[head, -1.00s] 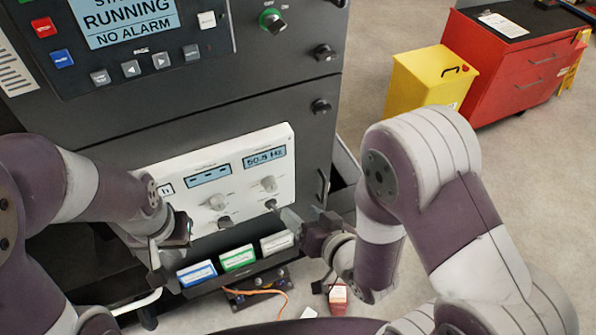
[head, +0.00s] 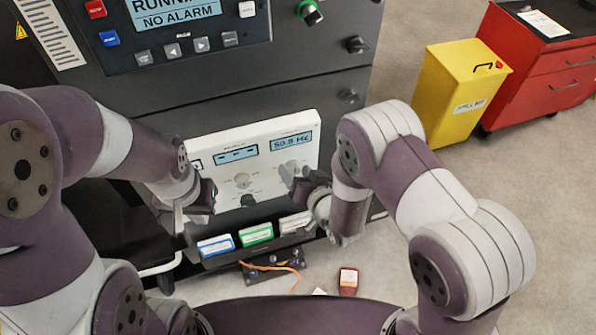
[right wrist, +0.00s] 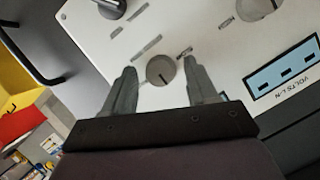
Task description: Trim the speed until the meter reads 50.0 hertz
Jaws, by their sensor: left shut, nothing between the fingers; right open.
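The white control panel (head: 222,160) has a frequency meter (head: 292,142) at its upper right that appears to read 50.8 Hz. A pale round knob (head: 293,166) sits below that meter, partly hidden by my right gripper. In the right wrist view this knob (right wrist: 160,71) lies between the two fingers of my right gripper (right wrist: 160,88). The fingers are open, with a gap on each side of the knob. My right gripper (head: 290,178) is at the panel's right part. My left gripper (head: 206,198) is shut and empty beside the panel's lower left.
Another pale knob (head: 242,180) and a dark knob (head: 247,200) sit left on the panel. Blue (head: 216,247), green (head: 255,236) and white labelled blocks stand below it. A yellow bin (head: 455,95) and a red cabinet (head: 540,75) stand at the right, with clear floor in front.

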